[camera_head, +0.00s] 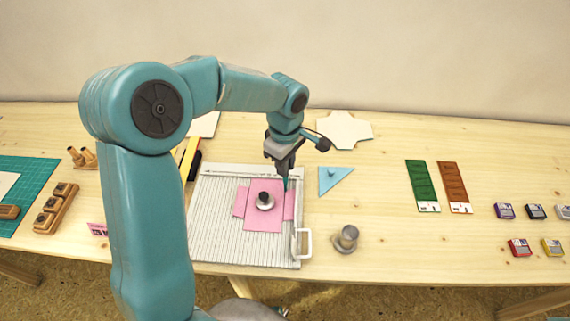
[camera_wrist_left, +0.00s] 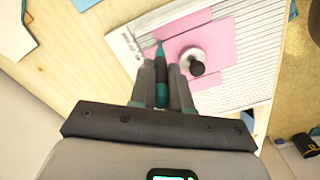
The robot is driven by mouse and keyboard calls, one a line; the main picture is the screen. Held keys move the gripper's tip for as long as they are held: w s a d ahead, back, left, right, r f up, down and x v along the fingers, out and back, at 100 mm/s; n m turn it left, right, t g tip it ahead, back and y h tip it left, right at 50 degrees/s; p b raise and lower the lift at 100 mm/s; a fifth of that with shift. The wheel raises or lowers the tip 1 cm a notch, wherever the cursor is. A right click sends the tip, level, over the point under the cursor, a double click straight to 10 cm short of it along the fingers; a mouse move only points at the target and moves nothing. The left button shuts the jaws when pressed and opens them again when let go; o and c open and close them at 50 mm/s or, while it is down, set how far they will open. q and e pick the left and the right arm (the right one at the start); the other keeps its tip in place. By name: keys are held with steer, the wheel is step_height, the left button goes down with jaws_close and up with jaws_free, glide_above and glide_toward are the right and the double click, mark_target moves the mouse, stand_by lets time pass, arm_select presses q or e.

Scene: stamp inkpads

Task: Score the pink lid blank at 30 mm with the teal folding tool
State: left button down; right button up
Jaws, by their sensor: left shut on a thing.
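The pink lid blank (camera_head: 264,218), a cross-like flat sheet, lies on the white grooved scoring board (camera_head: 212,222). A round metal weight with a dark knob (camera_head: 265,201) stands on the blank; the weight also shows in the left wrist view (camera_wrist_left: 193,62). My left gripper (camera_head: 284,172) is over the far right part of the blank. It is shut on the teal folding tool (camera_wrist_left: 161,75), whose tip points down at the blank's edge area. I cannot tell if the tip touches. My right gripper is not in view.
A blue triangle (camera_head: 333,179) lies to the right. Green (camera_head: 422,184) and brown strips (camera_head: 454,186) and several small inkpads lie farther right. A teal mat (camera_head: 30,180) is far left.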

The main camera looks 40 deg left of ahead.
arm_select(q)
steer(key=shift+r+p, duration=1.8)
steer(key=shift+r, duration=0.7)
